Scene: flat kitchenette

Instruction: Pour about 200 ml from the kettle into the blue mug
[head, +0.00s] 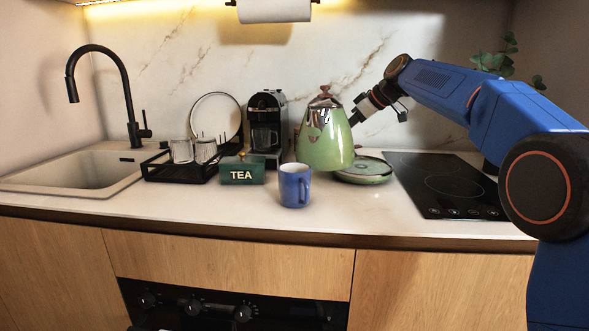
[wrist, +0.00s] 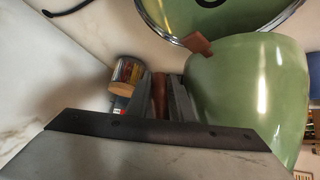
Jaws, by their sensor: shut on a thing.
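The green kettle (head: 324,146) has a copper-coloured lid knob and is slightly tilted. It is held above the counter, just left of its round green base (head: 364,171). My gripper (head: 357,113) is at the kettle's right side. In the wrist view my gripper (wrist: 159,98) is shut on the kettle's brown handle, with the green kettle body (wrist: 247,90) to its right. The blue mug (head: 295,186) stands upright on the counter, below and left of the kettle. The inside of the mug is too small to read.
A green tea box (head: 242,171) stands left of the mug. The sink (head: 75,171) is far left; the black cooktop (head: 440,184) is right.

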